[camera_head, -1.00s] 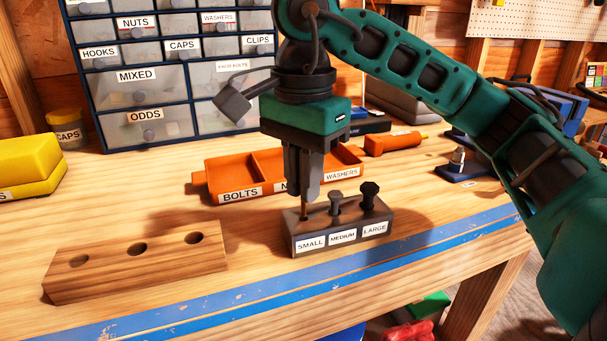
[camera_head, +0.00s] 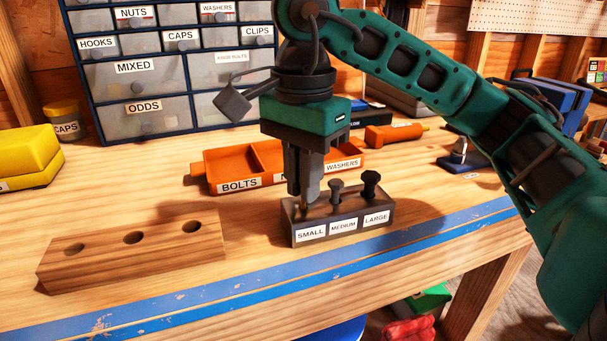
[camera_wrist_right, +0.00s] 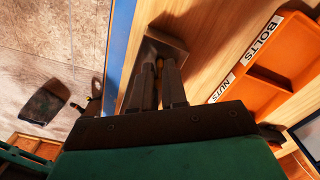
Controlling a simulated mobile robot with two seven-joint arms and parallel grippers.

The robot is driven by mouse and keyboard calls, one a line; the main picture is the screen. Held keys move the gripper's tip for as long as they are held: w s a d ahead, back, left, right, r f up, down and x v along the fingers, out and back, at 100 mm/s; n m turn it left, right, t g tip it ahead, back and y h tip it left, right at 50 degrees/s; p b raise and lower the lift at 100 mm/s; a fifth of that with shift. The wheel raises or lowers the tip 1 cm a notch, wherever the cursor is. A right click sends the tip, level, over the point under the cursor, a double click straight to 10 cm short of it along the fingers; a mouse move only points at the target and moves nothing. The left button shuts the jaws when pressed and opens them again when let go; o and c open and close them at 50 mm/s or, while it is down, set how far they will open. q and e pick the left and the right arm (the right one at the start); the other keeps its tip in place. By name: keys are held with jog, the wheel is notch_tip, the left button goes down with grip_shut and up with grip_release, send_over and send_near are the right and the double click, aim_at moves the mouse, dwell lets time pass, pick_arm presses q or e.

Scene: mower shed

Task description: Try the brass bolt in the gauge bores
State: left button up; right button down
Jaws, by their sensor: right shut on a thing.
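A grey block (camera_head: 289,225) labelled SMALL, MEDIUM and LARGE stands on the bench. Dark bolts stand upright at MEDIUM (camera_head: 336,192) and LARGE (camera_head: 370,186). My right gripper (camera_head: 305,196) points down over the SMALL end, shut on the brass bolt (camera_head: 304,208). The bolt's lower end meets the block's top there; the fingers hide its upper part, and I cannot tell how deep it sits. The right wrist view also shows the bolt (camera_wrist_right: 159,66) between the fingers. A wooden block (camera_head: 130,261) with three empty holes lies at the left. My left gripper is not in view.
An orange tray (camera_head: 197,179) labelled BOLTS and WASHERS stands just behind the grey block. A drawer cabinet (camera_head: 145,80) is at the back, a yellow box (camera_head: 28,160) at far left. Blue strips (camera_head: 180,297) run along the front edge. Bench between the two blocks is clear.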

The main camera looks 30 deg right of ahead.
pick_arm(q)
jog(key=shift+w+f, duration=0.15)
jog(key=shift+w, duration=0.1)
pick_arm(e)
jog(key=shift+f, duration=0.4)
pick_arm(q)
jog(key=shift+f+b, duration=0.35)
jog(key=shift+b, duration=0.25)
pick_arm(e)
jog(key=shift+f, duration=0.45)
jog(key=c, duration=1.6)
grip_release()
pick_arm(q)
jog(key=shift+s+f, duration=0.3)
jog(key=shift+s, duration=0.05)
pick_arm(e)
jog(key=o, duration=0.5)
